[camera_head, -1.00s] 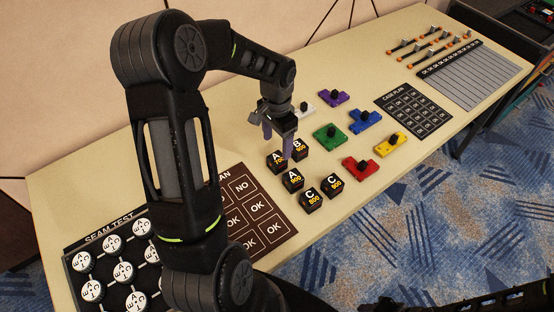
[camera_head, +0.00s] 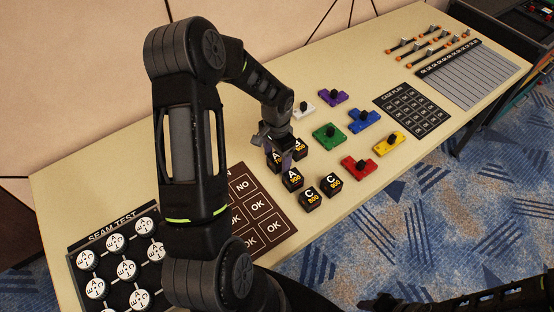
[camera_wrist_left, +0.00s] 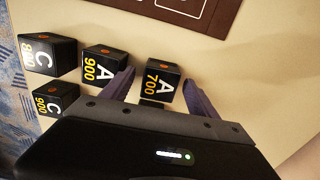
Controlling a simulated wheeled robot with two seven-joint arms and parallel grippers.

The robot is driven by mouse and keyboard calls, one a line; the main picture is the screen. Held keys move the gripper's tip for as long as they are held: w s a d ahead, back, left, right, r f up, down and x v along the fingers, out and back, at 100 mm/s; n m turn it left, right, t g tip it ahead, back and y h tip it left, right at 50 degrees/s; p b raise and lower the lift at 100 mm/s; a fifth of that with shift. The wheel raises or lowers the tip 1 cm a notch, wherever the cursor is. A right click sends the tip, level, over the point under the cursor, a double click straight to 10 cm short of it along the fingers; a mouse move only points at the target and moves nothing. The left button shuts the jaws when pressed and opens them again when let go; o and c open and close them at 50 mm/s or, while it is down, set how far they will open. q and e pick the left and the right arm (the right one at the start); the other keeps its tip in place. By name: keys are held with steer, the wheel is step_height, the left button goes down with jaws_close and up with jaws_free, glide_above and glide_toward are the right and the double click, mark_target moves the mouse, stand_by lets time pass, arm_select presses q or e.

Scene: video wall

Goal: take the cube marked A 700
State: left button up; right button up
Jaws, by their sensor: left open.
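The black cube marked A 700 (camera_wrist_left: 162,80) shows in the left wrist view, its white and yellow marks readable. In the head view it is the partly hidden cube (camera_head: 275,161) behind the A 900 cube. My left gripper (camera_head: 281,158) is over the back cubes, fingers pointing down. In the left wrist view its open fingers (camera_wrist_left: 158,78) appear on either side of the A 700 cube; no grip shows. My right gripper is not seen.
The A 900 cube (camera_head: 292,180) stands close in front. Two C cubes (camera_head: 310,201) (camera_head: 332,185) stand nearer the table edge, and a B cube (camera_head: 299,146) is partly hidden beside the gripper. Coloured knobbed blocks (camera_head: 360,168) lie to the right. A brown OK/NO board (camera_head: 262,214) lies left.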

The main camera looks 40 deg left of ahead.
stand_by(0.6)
arm_select(q)
steer(key=c, duration=1.5)
